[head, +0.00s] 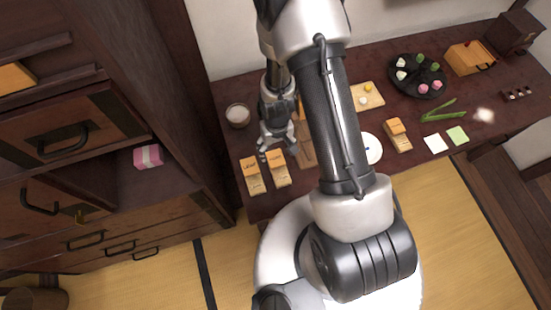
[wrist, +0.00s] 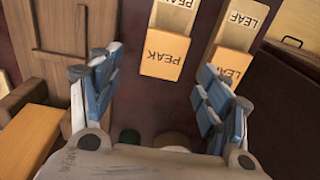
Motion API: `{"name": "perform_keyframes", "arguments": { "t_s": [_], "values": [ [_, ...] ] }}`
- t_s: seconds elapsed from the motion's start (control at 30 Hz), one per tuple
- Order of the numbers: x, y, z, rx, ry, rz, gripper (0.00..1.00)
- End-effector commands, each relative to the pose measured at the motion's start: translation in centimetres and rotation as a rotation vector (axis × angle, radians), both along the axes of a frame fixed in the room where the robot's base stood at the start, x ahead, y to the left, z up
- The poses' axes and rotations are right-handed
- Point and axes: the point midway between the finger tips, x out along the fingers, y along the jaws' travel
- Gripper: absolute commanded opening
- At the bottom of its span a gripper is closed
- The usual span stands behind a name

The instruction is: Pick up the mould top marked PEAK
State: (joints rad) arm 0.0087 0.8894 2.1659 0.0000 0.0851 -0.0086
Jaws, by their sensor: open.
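The mould top marked PEAK (wrist: 163,56) is an orange wooden block. It shows in the wrist view, at the end of a paler wooden piece (wrist: 176,14) also lettered PEAK. In the head view it is the right one of two orange blocks (head: 275,157). The LEAF mould top (wrist: 229,64) lies to its right in the wrist view, and on the left in the head view (head: 249,162). My gripper (wrist: 160,64) is open and empty. Its fingers frame the PEAK top in the wrist view, apart from it. In the head view my gripper (head: 276,145) is just beyond the moulds.
A wooden board (wrist: 58,40) lies beside the PEAK mould. A dark plate of sweets (head: 418,92), green tongs (head: 443,112) and another mould (head: 397,135) are farther right. Dark drawers (head: 60,130) stand left of the table.

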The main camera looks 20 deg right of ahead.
Motion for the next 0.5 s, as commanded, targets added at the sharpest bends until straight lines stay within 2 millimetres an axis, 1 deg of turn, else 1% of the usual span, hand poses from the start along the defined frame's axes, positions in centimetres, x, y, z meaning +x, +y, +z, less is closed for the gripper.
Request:
{"name": "perform_keyframes", "arguments": {
  "t_s": [0.2,0.3,0.37,0.5],
  "values": [
    [0.3,0.5,-3.3,0.0,0.004,0.0,0.7],
    [0.2,0.4,-4.6,-0.001,0.003,0.0,0.7],
    [0.3,0.4,-4.9,-0.001,0.002,0.0,0.7],
    [0.3,0.4,-4.8,-0.001,0.001,0.0,0.7]
  ]
}}
